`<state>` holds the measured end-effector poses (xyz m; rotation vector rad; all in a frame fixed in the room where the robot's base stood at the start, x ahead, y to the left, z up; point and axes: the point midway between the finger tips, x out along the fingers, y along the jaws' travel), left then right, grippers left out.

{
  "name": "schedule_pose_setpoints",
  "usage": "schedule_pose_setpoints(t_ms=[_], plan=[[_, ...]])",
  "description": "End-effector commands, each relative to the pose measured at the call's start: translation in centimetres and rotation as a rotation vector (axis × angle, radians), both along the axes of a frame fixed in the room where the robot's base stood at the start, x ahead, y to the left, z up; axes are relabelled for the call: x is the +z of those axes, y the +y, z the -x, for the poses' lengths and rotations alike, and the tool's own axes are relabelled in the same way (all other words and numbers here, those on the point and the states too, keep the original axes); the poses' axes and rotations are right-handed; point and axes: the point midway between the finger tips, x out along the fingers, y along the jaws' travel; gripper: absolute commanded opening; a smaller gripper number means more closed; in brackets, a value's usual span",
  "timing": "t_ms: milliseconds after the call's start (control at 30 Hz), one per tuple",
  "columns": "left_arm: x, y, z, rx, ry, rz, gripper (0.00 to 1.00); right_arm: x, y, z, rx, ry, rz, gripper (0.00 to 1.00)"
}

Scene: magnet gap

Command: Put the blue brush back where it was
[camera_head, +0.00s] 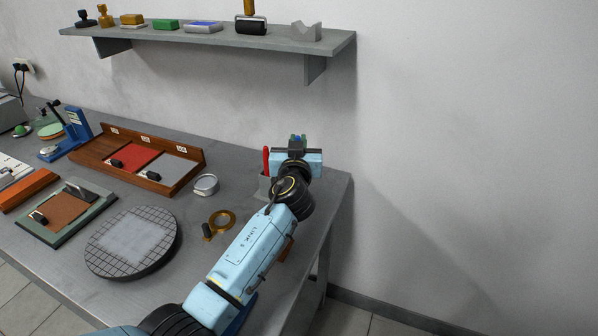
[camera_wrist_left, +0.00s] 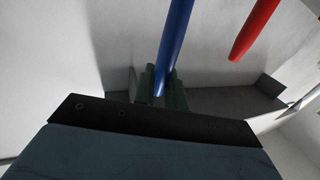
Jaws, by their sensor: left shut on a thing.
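The blue brush (camera_wrist_left: 176,42) shows in the left wrist view as a slim blue handle whose end sits between green finger pads. My left gripper (camera_head: 297,139) is shut on it; in the head view only a small blue spot shows between the fingers. A red brush (camera_head: 266,160) stands upright in a grey holder (camera_head: 264,187) just left of my left wrist, and its red handle also shows in the left wrist view (camera_wrist_left: 255,28), apart from the blue one. My arm hides much of the holder. My right gripper is not in view.
A wooden tray (camera_head: 188,184) with red and grey panels, a round gridded plate (camera_head: 105,262), a tape-like ring (camera_head: 224,217) and a small round tin (camera_head: 206,184) lie left of my arm. A wall shelf (camera_head: 210,39) with several blocks and stamps hangs above.

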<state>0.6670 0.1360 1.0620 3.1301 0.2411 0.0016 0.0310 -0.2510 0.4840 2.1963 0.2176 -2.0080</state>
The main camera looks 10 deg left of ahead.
Motion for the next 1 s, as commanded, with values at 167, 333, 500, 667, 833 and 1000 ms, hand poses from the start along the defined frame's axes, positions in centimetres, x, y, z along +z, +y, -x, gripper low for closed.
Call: schedule_pose_setpoints(t_ms=[167, 333, 500, 667, 833, 1000], plan=[[-1.9, 0.0, 0.0, 0.000, 0.001, -0.002, 0.00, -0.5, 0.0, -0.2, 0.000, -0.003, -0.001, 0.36], [-4.3, 0.0, 0.0, -0.001, 0.001, -0.002, 0.00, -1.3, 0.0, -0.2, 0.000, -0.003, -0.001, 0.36], [-4.9, 0.0, 0.0, -0.001, -0.001, 0.000, 0.00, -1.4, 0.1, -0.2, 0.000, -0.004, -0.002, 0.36], [-4.8, 0.0, 0.0, -0.001, -0.001, 0.001, 0.00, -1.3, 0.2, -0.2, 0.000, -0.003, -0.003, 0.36], [-5.2, 0.0, 0.0, -0.001, 0.000, 0.002, 0.00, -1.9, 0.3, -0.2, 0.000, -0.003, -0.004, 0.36], [-5.1, 0.0, 0.0, -0.001, 0.000, 0.001, 0.34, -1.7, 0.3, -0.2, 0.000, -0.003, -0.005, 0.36]])
